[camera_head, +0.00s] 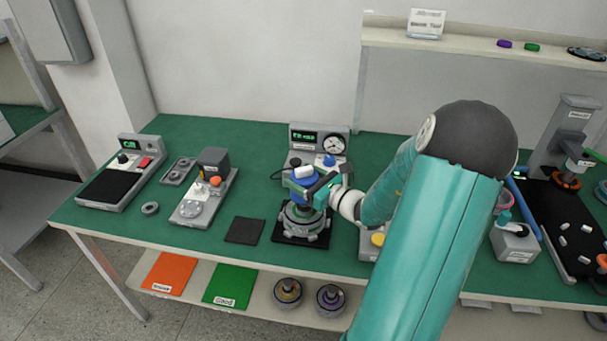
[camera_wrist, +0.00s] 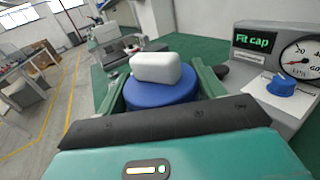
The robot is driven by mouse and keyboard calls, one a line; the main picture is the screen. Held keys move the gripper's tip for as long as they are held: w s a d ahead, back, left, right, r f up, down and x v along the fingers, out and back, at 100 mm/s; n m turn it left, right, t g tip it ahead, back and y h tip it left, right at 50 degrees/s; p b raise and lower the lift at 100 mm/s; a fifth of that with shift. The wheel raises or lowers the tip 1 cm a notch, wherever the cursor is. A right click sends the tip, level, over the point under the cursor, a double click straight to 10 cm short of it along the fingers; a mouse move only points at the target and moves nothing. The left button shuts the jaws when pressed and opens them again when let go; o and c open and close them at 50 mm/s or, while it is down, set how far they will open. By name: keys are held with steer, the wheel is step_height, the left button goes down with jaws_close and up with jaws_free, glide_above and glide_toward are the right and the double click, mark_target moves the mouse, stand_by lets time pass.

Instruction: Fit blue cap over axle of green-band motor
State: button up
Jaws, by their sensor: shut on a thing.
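My gripper (camera_head: 310,190) is shut on a blue cap (camera_head: 299,187), a round blue piece with a white rounded block on top. The wrist view shows the blue cap (camera_wrist: 160,93) between the two green fingers of my gripper (camera_wrist: 160,85), with its white block (camera_wrist: 157,68) facing up. In the head view the cap is above a grey hub motor (camera_head: 301,220) that stands on a black mat. The motor's band and axle are mostly hidden by the cap and gripper, and I cannot tell whether the cap touches the axle.
A gauge station (camera_head: 305,158) with a blue knob stands just behind; its display (camera_wrist: 256,40) reads "Fit cap". A grey press-like device (camera_head: 208,190) and a scale (camera_head: 115,185) stand to the left. Two motors (camera_head: 287,292) (camera_head: 330,298) sit on the lower shelf.

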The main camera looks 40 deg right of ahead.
steer(key=shift+f, duration=0.4)
steer(key=shift+f, duration=0.1)
steer(key=shift+f, duration=1.15)
steer(key=shift+f, duration=0.1)
steer(key=shift+f, duration=1)
steer(key=o, duration=1.1)
steer(key=shift+o, duration=0.2)
steer(key=shift+s, duration=0.15)
